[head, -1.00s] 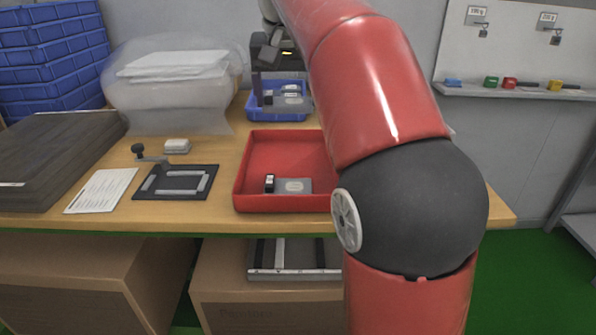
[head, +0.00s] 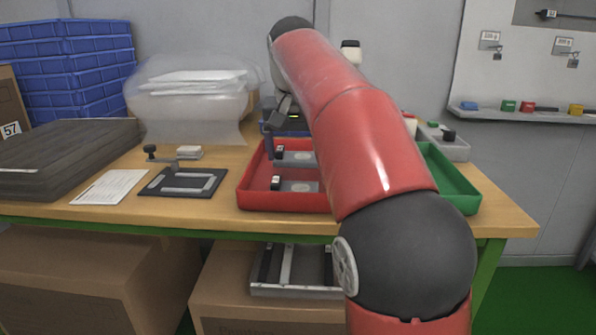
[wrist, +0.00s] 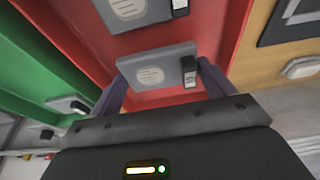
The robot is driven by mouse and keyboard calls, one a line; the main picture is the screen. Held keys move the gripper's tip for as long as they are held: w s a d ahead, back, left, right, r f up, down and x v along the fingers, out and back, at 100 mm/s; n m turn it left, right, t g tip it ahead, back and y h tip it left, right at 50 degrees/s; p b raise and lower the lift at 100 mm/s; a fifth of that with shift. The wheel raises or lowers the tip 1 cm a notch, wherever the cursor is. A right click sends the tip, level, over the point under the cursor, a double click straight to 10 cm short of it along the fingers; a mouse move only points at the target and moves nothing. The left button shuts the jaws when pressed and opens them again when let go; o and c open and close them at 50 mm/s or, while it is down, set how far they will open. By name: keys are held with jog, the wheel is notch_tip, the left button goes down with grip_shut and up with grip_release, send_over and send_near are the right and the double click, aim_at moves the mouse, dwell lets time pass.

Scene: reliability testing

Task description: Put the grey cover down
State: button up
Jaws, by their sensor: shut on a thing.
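My gripper (wrist: 164,84) is shut on a grey cover (wrist: 150,70), a flat plate with a pale oval label and a small black block with a white label at one end. In the head view the held cover (head: 294,159) is over the back part of the red tray (head: 245,187). A second, similar grey cover (head: 300,186) lies in the front part of the tray; it also shows at the top of the wrist view (wrist: 130,14). I cannot tell how far the held cover is above the tray floor. My arm hides the tray's right side.
A green tray (head: 455,183) stands right of the red one, with a grey box (head: 455,147) behind it.

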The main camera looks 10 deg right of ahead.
aim_at(296, 158)
jog(key=shift+f+b, duration=0.95)
jog(key=shift+f, duration=0.45)
jog(key=shift+f, duration=0.15)
jog(key=o, duration=0.9)
jog(key=p+v, duration=0.5)
jog(key=v, duration=0.7)
jog(key=shift+s, duration=0.15)
